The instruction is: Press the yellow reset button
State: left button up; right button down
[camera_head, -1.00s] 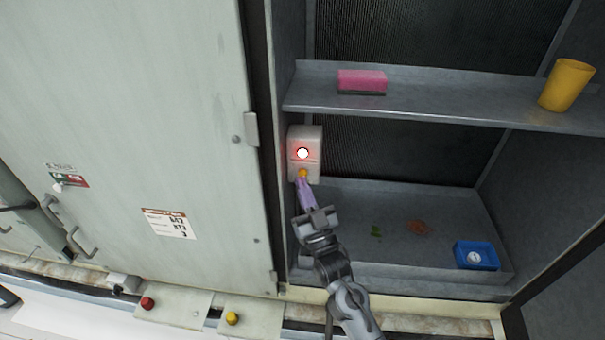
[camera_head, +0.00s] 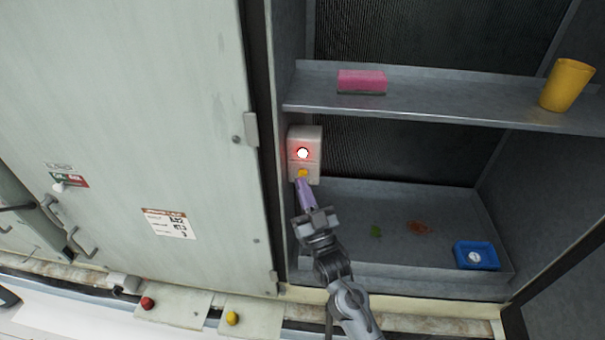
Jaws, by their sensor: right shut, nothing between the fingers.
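The yellow reset button (camera_head: 302,173) sits low on a small pale box (camera_head: 315,142) fixed to the inner left wall of the open cooler. A bright red lamp (camera_head: 302,153) glows above it on the same box. My right gripper (camera_head: 302,183) reaches up from below, its purple fingers shut and empty. The fingertips are just below the button and overlap its lower edge in the picture; I cannot tell whether they touch it. My left gripper is not in view.
A shelf (camera_head: 440,104) above holds a pink sponge (camera_head: 361,81) and a yellow cup (camera_head: 566,85). A blue tray (camera_head: 490,257) and green and reddish stains are on the cooler floor. The closed door (camera_head: 130,120) stands left. Red and yellow knobs (camera_head: 232,318) sit outside below.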

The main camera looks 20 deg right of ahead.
jog(key=shift+w+d, duration=0.1)
jog(key=shift+w, duration=0.05)
jog(key=shift+w+d, duration=0.15)
jog(key=shift+w, duration=0.1)
dwell(0.4)
jog(key=shift+w+d+b, duration=0.1)
jog(key=shift+w+b, duration=0.15)
jog(key=shift+b, duration=0.05)
dwell(0.5)
jog(key=shift+w+d, duration=0.1)
jog(key=shift+w, duration=0.05)
dwell(0.3)
jog(key=shift+s+a+p, duration=0.35)
jog(key=shift+s+a, duration=0.1)
jog(key=shift+s, duration=0.35)
